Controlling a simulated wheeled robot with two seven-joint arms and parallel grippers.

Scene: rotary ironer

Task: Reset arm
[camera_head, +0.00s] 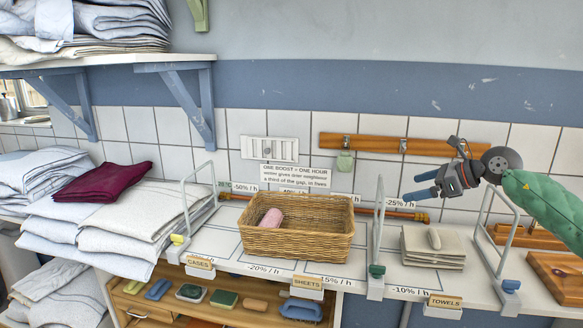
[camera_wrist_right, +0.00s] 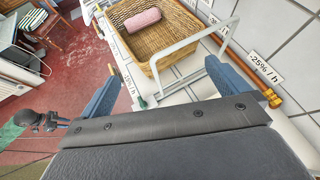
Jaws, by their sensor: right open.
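My right gripper (camera_head: 424,184) is raised above the shelf at the right, with its blue fingers pointing left. It is open and empty, and its two blue fingers stand well apart in the right wrist view (camera_wrist_right: 178,90). My green-sleeved right arm (camera_head: 548,205) comes in from the right edge of the head view. The left gripper does not show in the head view. A wicker basket (camera_head: 290,245) with a pink roll (camera_head: 271,218) in it stands on the shelf, left of my right gripper and apart from it.
Wire dividers (camera_head: 379,232) stand upright on the shelf, one (camera_head: 497,235) close below my right arm. A stack of beige cloths (camera_head: 432,250) lies below the gripper. Folded linen (camera_head: 130,225) fills the left side. A wooden rail (camera_head: 400,145) runs along the tiled wall behind.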

